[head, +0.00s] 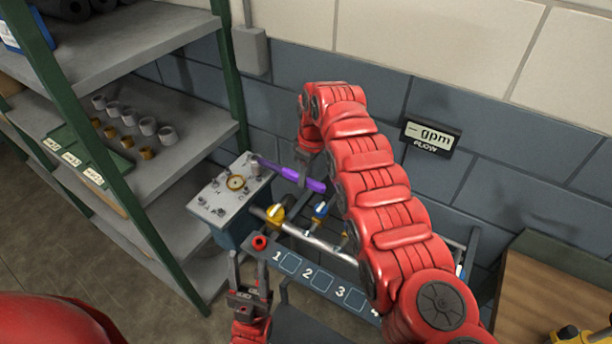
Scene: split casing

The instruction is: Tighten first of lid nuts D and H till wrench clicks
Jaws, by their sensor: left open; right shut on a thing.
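The pale lid (217,207) tops a blue-grey casing (229,234) beside the shelf, with several small nuts around a round yellow-rimmed piece (236,183). Its letters are too small to read surely, so I cannot tell which nuts are D and H. A purple-handled wrench (315,185) lies across the lid's far right corner, its head at or over a nut (254,168) there; seating is unclear. My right gripper (303,174) is shut on the wrench handle, its fingertips partly hidden. My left gripper (259,276) is open and empty, low in front of the numbered board.
A pipe with a yellow valve (275,213) and blue-handled valve (320,210) runs right of the casing. A numbered board (318,280) carries a red ring (260,242). The green-posted shelf (165,150) stands close left. A flow display (431,138) hangs on the wall.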

